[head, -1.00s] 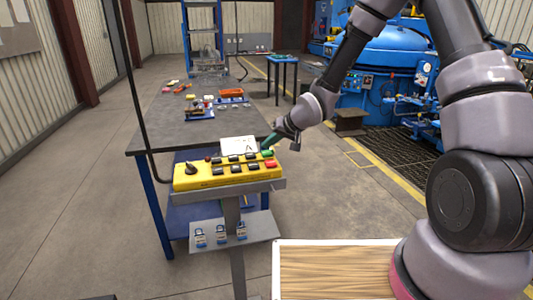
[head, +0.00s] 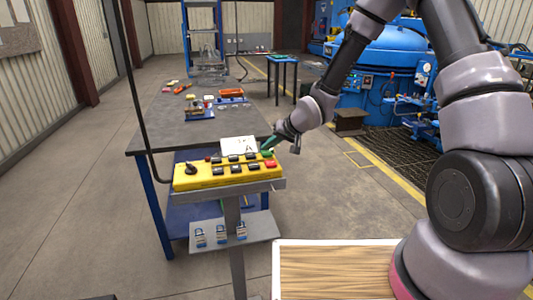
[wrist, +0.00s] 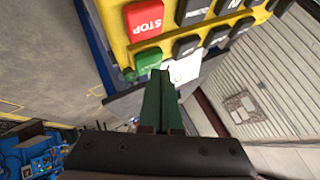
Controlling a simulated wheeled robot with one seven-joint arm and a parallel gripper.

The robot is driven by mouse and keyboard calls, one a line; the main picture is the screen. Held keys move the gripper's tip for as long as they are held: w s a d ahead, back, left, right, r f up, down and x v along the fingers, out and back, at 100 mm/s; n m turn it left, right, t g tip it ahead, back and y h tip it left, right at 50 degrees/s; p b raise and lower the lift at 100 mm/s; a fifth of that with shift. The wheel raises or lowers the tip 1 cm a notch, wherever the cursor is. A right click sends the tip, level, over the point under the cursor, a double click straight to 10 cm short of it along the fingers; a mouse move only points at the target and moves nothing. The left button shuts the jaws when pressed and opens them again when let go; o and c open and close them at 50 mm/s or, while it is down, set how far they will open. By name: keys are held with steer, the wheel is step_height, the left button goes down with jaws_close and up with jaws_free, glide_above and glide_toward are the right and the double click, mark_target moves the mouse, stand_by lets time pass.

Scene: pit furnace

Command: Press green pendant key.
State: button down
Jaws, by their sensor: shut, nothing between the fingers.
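The yellow pendant (head: 215,183) sits on a post stand, its top carrying a knob and two rows of keys. The green key (head: 267,154) is at its far right corner, beside the red STOP key (head: 270,164). In the wrist view the green key (wrist: 148,60) is next to the red STOP key (wrist: 145,20). My gripper (head: 268,143) has dark green fingers, shut and empty, with the tips close to the green key. In the wrist view the fingertips (wrist: 160,75) overlap the key's lower edge. I cannot tell if they touch it.
A grey workbench (head: 165,130) stands behind the pendant, with a white paper sheet (head: 239,146) and small parts on it. A blue furnace (head: 385,70) is at the right rear. Floor to the left is clear.

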mark_target(269, 153)
steer(key=shift+f, duration=0.4)
stand_by(0.5)
steer(key=shift+r, duration=0.85)
steer(key=shift+r, duration=2.55)
